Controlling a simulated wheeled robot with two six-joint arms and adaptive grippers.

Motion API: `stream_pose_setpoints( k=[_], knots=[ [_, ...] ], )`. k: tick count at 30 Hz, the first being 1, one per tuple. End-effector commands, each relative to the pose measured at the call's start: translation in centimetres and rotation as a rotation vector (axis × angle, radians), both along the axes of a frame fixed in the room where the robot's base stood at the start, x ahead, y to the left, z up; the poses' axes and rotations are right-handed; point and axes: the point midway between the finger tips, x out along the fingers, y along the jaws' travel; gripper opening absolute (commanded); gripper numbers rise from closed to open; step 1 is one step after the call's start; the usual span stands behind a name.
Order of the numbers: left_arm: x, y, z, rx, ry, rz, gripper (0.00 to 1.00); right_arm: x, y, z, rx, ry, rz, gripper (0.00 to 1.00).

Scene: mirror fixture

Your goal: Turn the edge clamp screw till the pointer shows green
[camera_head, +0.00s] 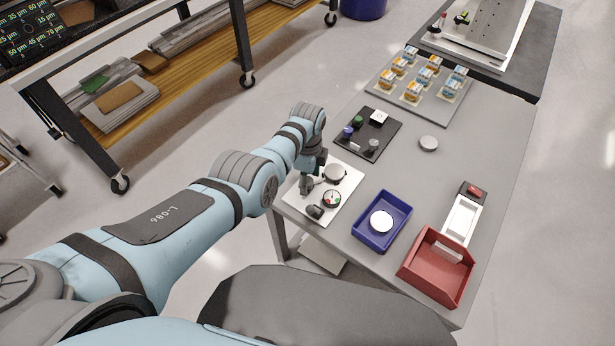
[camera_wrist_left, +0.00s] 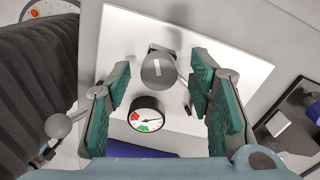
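The white fixture plate (camera_head: 347,187) lies at the near left corner of the grey table. A round dial gauge (camera_wrist_left: 147,114) with red, green and white on its face sits on it; it also shows in the head view (camera_head: 332,198). I cannot tell for sure which colour the thin pointer is on. A grey round knob with a white mark, seemingly the clamp screw (camera_wrist_left: 158,70), lies between my left fingers, with gaps on both sides. My left gripper (camera_wrist_left: 165,95) is open over the plate, its teal pads apart. My right gripper is out of view.
A blue tray (camera_head: 356,232) with a white disc and a red bin (camera_head: 408,267) stand right of the plate. The table's middle is mostly clear.

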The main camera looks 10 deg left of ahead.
Motion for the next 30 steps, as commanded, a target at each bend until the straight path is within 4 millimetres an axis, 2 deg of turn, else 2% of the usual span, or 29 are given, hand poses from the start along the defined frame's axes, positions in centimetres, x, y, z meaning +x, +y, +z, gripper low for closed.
stream_pose_setpoints(
  k=[5,10,11,15,18,21,24,30],
  knots=[
    [0.0,0.0,0.2,0.0,-0.001,0.0,0.48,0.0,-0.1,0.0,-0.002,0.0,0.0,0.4],
    [0.1,0.0,1.9,-0.001,-0.003,0.0,0.48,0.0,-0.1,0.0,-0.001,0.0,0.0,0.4],
    [0.0,0.0,2.5,-0.001,-0.003,0.001,0.48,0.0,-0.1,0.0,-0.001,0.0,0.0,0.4],
    [0.1,0.0,6.9,0.0,-0.004,0.0,0.48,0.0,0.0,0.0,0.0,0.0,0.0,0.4],
    [0.1,0.0,9.5,0.0,-0.003,0.0,0.48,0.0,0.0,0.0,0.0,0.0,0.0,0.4],
    [0.1,0.0,11.2,0.0,-0.002,0.0,0.48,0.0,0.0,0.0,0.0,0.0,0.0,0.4],
    [0.0,0.0,11.9,0.0,0.0,0.0,0.48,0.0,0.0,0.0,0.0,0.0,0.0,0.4],
    [0.0,0.0,12.0,0.0,0.001,0.0,0.48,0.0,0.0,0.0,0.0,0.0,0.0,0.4]
  ],
)
